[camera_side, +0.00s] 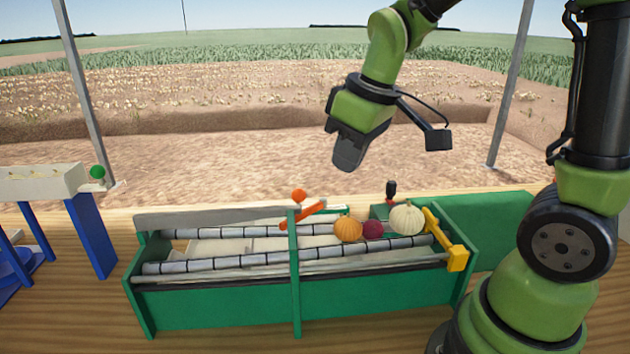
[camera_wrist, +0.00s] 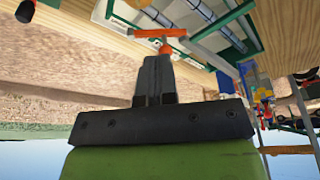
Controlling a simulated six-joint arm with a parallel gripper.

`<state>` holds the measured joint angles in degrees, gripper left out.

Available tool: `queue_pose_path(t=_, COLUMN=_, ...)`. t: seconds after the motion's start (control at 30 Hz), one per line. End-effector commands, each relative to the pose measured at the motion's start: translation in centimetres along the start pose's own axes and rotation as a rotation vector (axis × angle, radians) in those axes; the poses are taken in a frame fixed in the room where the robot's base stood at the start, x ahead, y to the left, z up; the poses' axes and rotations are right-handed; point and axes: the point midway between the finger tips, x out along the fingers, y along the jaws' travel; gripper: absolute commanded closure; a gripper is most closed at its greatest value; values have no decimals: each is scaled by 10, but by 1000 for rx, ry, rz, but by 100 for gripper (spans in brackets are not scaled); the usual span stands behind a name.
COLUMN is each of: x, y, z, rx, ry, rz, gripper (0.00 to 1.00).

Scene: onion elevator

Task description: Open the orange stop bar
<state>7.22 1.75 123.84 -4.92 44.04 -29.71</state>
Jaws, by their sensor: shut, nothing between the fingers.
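My gripper (camera_side: 348,155) is shut and empty, above and behind the trough and up to the right of the bar. In the wrist view the bar (camera_wrist: 160,33) shows just beyond my shut fingertips (camera_wrist: 157,62), apart from them as far as I can tell. The knob shows partly behind the fingertips there.
An orange onion (camera_side: 348,228), a dark red onion (camera_side: 373,229) and a white onion (camera_side: 407,219) sit on the rollers right of the bar. The green trough frame (camera_side: 215,309) has a yellow bar (camera_side: 457,258) at its right end. A blue-legged stand (camera_side: 92,235) is at left.

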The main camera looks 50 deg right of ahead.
Motion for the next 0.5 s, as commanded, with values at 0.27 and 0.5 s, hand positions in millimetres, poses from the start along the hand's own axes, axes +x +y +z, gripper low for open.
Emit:
queue_pose_path(t=0.27, x=60, y=-1, z=2, rx=1, ry=-9, rz=-2, gripper=100)
queue_pose_path(t=0.5, x=72, y=0, z=-30, rx=0, ry=1, rz=0, gripper=100)
